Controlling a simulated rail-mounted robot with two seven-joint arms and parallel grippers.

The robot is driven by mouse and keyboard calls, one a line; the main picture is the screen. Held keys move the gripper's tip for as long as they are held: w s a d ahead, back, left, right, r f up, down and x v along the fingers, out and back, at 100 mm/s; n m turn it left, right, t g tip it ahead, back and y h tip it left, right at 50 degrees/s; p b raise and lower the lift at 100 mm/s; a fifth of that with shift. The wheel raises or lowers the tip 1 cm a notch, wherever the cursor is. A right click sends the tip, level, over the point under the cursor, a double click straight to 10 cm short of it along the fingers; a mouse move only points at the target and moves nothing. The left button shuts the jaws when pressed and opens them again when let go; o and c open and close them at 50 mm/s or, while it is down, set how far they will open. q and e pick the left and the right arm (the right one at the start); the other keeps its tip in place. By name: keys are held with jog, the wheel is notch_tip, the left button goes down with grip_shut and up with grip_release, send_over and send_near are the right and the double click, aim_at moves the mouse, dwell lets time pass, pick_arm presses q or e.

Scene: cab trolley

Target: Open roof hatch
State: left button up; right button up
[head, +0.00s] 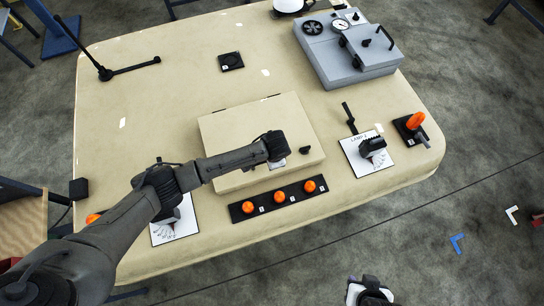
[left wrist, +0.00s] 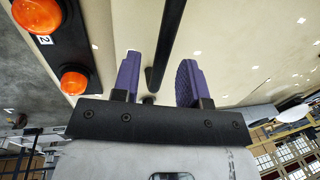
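The roof hatch looks like a square beige lid (head: 235,125) on a low beige box in the middle of the table-like panel, lying flat and closed. A small black knob (head: 305,150) sits near its right front corner. My left arm reaches over the lid, and its wrist hides the left gripper in the head view. In the left wrist view the left gripper (left wrist: 158,70) has its two purple fingers apart, with a dark bar (left wrist: 168,35) showing between and beyond them. I cannot tell whether they touch it. My right gripper (head: 370,292) is low at the bottom edge, fingers unclear.
A strip with orange buttons (head: 241,211) lies in front of the hatch. A grey gauge box (head: 365,62) stands behind right.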

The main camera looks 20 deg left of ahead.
pick_arm(q)
jog(key=shift+f, duration=0.15)
grip_shut()
dwell(0.4)
